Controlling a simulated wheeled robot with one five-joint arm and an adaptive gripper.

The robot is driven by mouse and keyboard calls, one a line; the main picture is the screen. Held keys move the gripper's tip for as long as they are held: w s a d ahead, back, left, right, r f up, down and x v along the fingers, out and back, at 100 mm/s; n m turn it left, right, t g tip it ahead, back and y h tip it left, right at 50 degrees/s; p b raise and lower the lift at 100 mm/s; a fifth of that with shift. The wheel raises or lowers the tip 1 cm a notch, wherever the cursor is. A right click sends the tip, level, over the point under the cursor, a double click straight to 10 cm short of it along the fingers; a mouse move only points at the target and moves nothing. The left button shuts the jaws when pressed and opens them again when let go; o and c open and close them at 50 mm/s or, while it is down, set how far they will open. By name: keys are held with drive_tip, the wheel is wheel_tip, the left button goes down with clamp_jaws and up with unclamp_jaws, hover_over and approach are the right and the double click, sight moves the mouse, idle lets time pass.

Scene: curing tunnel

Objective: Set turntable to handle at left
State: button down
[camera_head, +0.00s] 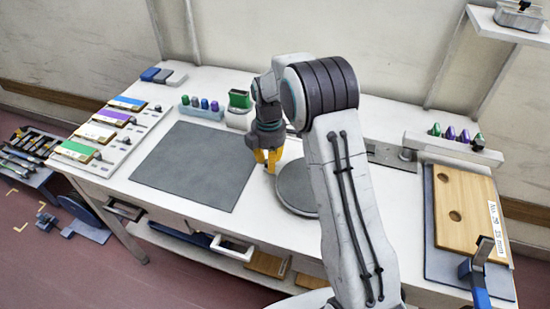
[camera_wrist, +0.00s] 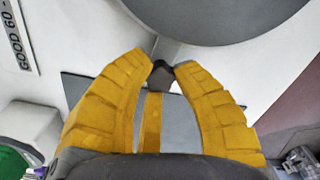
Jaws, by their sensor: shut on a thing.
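The turntable (camera_head: 294,190) is a round dark grey disc on the bench, partly hidden behind my arm. In the wrist view its disc (camera_wrist: 220,18) fills the top. My gripper (camera_head: 268,170) has yellow fingers and is low at the disc's upper-left edge. In the wrist view the fingertips of my gripper (camera_wrist: 163,70) close on a small dark handle (camera_wrist: 162,76) close to the disc's rim. In the head view the handle is hidden by the fingers.
A flat grey mat (camera_head: 190,165) lies left of the turntable. Coloured knobs in a holder (camera_head: 205,112) stand behind it. A wooden board (camera_head: 465,210) and a blue clamp (camera_head: 478,275) are at the right. Labelled coloured blocks (camera_head: 95,132) line the left.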

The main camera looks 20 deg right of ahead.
drive_tip(key=shift+s+a+f+n+b, duration=0.15)
drive_tip(key=shift+s+a+n+b, duration=0.25)
drive_tip(key=shift+s+n, duration=0.35)
drive_tip(key=shift+s+a, duration=0.1)
drive_tip(key=c, duration=1)
unclamp_jaws()
drive_tip(key=shift+o, duration=0.2)
drive_tip(key=shift+w+r, duration=0.2)
drive_tip(key=shift+r, duration=0.4)
wheel_tip(320, 180, up, 11)
drive_tip(key=shift+s, duration=0.1)
